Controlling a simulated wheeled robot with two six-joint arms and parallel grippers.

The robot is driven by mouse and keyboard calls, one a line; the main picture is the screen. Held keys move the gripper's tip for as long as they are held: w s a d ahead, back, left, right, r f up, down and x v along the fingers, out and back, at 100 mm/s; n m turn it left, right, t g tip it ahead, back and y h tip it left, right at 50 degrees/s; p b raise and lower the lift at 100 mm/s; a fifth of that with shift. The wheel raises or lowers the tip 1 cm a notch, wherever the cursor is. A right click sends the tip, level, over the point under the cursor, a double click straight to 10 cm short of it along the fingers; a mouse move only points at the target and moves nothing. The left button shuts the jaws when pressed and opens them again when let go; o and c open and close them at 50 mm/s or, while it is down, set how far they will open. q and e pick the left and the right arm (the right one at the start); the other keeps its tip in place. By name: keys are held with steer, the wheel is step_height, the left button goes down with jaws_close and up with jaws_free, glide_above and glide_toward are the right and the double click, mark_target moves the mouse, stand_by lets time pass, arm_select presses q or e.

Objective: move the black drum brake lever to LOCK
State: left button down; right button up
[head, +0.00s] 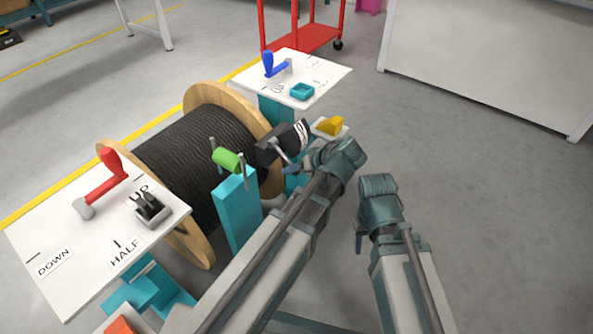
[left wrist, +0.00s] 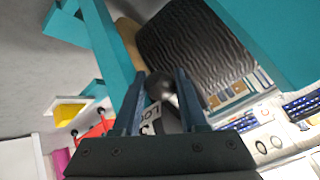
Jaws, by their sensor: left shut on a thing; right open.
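The black cable drum (head: 170,155) has wooden flanges and stands behind a teal post. A black brake housing (head: 272,146) with a white label (head: 302,132) sits by its right flange. A grey lever rod (head: 281,154) runs from the housing down to my left gripper (head: 294,172). In the left wrist view the lever's dark round knob (left wrist: 160,84) lies between the fingers of my left gripper (left wrist: 158,95), which is shut on it. A partly hidden label reading "LOC" (left wrist: 150,121) shows behind the fingers. The lever's exact setting cannot be told. My right gripper (head: 362,232) is open and empty.
A white panel (head: 75,245) marked DOWN, HALF and UP carries a red crank (head: 108,176) and a black rocker (head: 151,209). A green roller (head: 228,160) tops the teal post (head: 238,212). Floor at right is clear.

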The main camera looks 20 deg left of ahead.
arm_select(q)
steer(key=shift+a, duration=0.1)
stand_by(0.3)
steer(key=shift+c, duration=2.3)
jaws_free()
steer(key=shift+f, duration=0.1)
